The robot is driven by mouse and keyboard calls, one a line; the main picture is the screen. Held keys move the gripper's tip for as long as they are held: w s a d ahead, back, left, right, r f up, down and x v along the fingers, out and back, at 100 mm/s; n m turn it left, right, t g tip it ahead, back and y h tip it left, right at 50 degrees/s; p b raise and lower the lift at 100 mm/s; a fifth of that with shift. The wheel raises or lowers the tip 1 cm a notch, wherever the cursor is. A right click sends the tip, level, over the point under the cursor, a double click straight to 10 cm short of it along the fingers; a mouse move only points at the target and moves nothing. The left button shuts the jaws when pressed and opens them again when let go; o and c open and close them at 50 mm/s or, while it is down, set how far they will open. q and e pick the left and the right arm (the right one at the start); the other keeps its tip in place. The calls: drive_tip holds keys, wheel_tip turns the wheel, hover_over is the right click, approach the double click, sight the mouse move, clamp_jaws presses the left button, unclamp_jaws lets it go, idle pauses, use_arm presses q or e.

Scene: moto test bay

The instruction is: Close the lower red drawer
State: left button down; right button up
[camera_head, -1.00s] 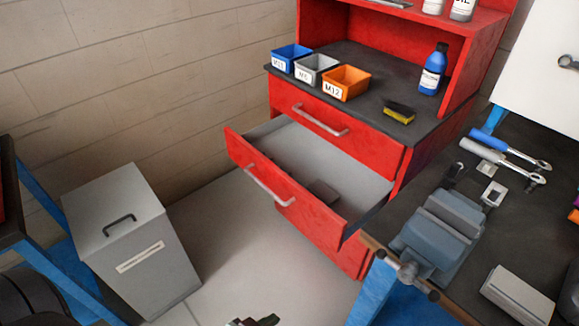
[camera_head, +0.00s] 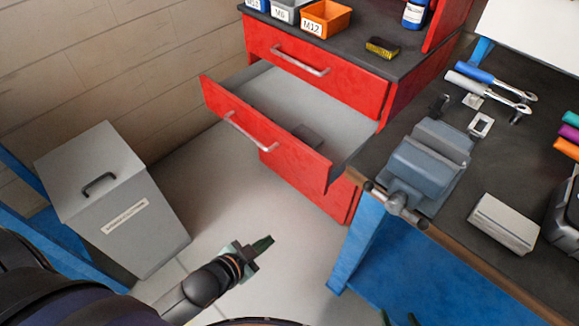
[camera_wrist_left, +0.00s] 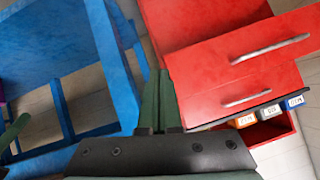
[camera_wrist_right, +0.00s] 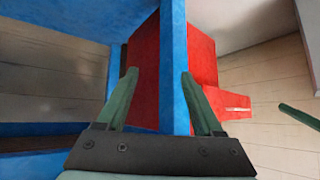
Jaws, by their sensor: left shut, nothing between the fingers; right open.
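The lower red drawer (camera_head: 285,158) is pulled well out of the red cabinet, its grey handle (camera_head: 250,132) on the front. A small dark item (camera_head: 306,135) lies inside. My left gripper (camera_head: 262,245) is shut and empty, in front of and below the drawer front, apart from it. In the left wrist view the drawer front (camera_wrist_left: 240,40) shows upside down beyond the shut fingers (camera_wrist_left: 160,90). My right gripper (camera_wrist_right: 158,85) is open and empty; in the head view only its fingertips (camera_head: 400,318) show at the bottom edge.
The upper drawer (camera_head: 330,75) is shut. A blue bench leg (camera_head: 358,240) stands right of the drawer; it crosses the right wrist view (camera_wrist_right: 174,65). The bench carries a vise (camera_head: 425,165) whose handle overhangs the edge. A grey bin (camera_head: 115,205) stands left. Floor between is clear.

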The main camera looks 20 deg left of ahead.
use_arm(q)
drive_tip(key=w+a+f+m+t+h+b, duration=0.1)
drive_tip(key=w+a+m+t+b, duration=0.1)
drive_tip(key=w+m+b, duration=0.4)
drive_tip(key=m+h+b, duration=0.2)
drive_tip(key=m+b, duration=0.2)
drive_tip(key=m, duration=0.6)
approach(311, 171)
drive_tip(key=shift+t, duration=0.4)
drive_tip(key=w+f, duration=0.1)
drive_tip(key=w+d, duration=0.1)
drive_tip(key=w+f+b, duration=0.1)
drive_tip(key=w, duration=0.1)
drive_tip(key=shift+d+f, duration=0.35)
drive_tip(key=shift+d, duration=0.05)
drive_tip(key=shift+w+d, duration=0.3)
drive_tip(key=shift+w, duration=0.45)
use_arm(e)
wheel_tip(311, 171, down, 10)
drive_tip(key=w+a, duration=0.1)
drive_tip(key=a, duration=0.1)
drive_tip(key=shift+w+a+r+n+y, duration=0.2)
drive_tip(key=shift+w+r+n+y, duration=0.1)
drive_tip(key=shift+y, duration=0.1)
